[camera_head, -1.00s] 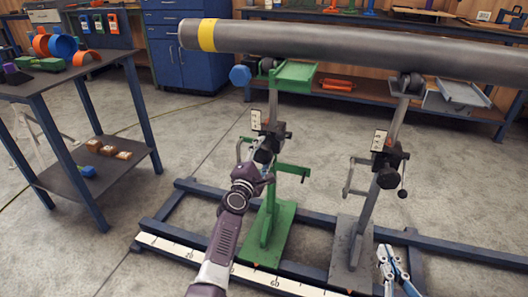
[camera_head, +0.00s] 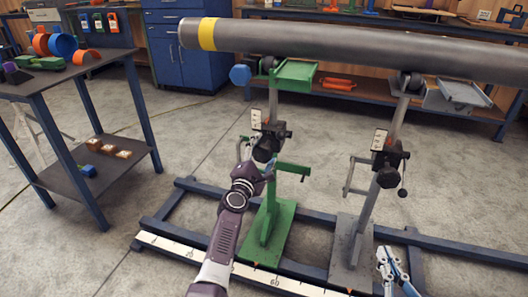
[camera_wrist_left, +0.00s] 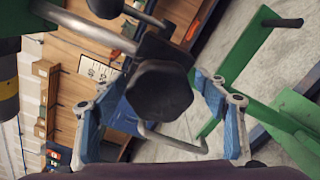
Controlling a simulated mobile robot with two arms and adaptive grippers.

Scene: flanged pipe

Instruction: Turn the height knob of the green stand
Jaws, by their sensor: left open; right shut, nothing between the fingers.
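The green stand (camera_head: 265,235) stands on the blue floor frame and holds up the left part of the grey pipe (camera_head: 340,48). Its black height knob (camera_head: 262,152) sits partway up the post, below a white label. In the left wrist view the knob (camera_wrist_left: 158,90) is a dark faceted disc. My left gripper (camera_head: 262,165) is at the knob. In the left wrist view its blue fingers (camera_wrist_left: 160,115) are open, one on each side of the knob; I cannot tell whether they touch it. My right gripper (camera_head: 392,265) is low at the right, shut and empty.
A grey stand (camera_head: 352,240) with its own black knob (camera_head: 388,177) is to the right. A green side bar (camera_head: 292,168) juts from the green stand beside my left gripper. A table (camera_head: 70,80) stands at the left, with clear floor between.

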